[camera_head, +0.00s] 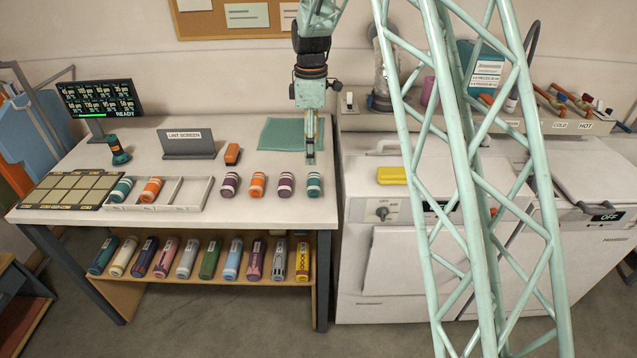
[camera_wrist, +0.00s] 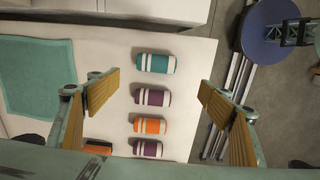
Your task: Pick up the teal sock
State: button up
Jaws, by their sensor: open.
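A rolled teal sock with white bands (camera_head: 314,184) lies on the white table near its right end, the rightmost of a loose row. In the wrist view the teal sock (camera_wrist: 155,63) is at the top of that row, between the lines of my two fingers. My gripper (camera_head: 310,157) points down, behind and above the sock in the head view. In the wrist view my gripper (camera_wrist: 157,88) is open and empty, its yellow-padded fingers either side of the row. A second teal roll (camera_head: 121,189) lies in the white divided tray (camera_head: 189,192).
Purple (camera_head: 286,185), orange (camera_head: 257,184) and purple (camera_head: 230,184) rolls lie left of the teal sock. A teal cloth (camera_head: 281,134) lies behind. A lint screen stand (camera_head: 187,146) is further left. White machines (camera_head: 385,262) adjoin the table's right end.

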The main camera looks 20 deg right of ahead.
aim_at(314, 180)
jog(key=shift+w+d+f, duration=0.3)
jog(key=shift+w+f, duration=0.2)
jog(key=shift+f, duration=0.2)
jog(key=shift+f, duration=0.1)
jog(key=shift+f, duration=4.25)
jog(key=shift+f, duration=2.6)
jog(key=shift+c, duration=0.5)
jog(key=c, duration=0.8)
